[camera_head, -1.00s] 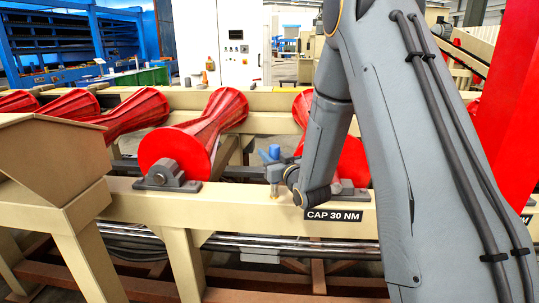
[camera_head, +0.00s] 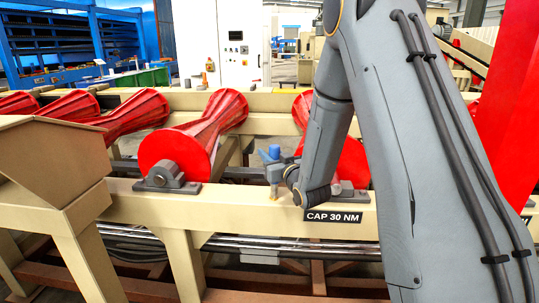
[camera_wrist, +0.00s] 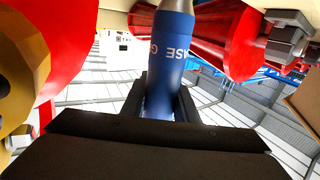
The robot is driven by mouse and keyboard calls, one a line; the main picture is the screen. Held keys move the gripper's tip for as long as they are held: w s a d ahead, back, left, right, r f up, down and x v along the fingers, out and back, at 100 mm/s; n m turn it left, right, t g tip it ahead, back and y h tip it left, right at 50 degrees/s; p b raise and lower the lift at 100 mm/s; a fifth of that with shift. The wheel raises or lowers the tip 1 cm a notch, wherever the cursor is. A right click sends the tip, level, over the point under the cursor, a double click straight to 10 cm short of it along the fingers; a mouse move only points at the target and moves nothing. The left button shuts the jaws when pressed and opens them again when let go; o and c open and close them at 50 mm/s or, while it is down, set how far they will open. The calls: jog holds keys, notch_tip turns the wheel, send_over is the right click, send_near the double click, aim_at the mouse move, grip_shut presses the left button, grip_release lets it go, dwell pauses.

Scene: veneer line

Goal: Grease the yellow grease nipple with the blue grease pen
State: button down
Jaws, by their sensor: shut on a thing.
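The blue grease pen (camera_wrist: 172,50) stands between the two dark fingers of my gripper (camera_wrist: 162,98) in the wrist view, with white lettering and a grey metal end at the top of the picture. In the head view the pen's blue end (camera_head: 274,152) sticks up above my gripper (camera_head: 275,168), which is over the beige rail. A small pale tip shows below the gripper, close to the rail; I cannot tell whether it touches. I cannot make out the yellow grease nipple for certain in either view.
The beige rail (camera_head: 240,208) carries red rollers (camera_head: 178,150) on grey bearing blocks (camera_head: 165,178). A black "CAP 30 NM" label (camera_head: 333,216) is on the rail. A beige housing (camera_head: 50,165) stands at left. In the wrist view a large yellow-brown part (camera_wrist: 22,60) is close at left.

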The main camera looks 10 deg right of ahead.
jog(key=shift+f, duration=0.35)
dwell(0.3)
jog(key=shift+r, duration=0.55)
dwell(0.4)
notch_tip(320, 180, up, 5)
jog(key=p, duration=0.3)
dwell(0.5)
jog(key=shift+f, duration=0.1)
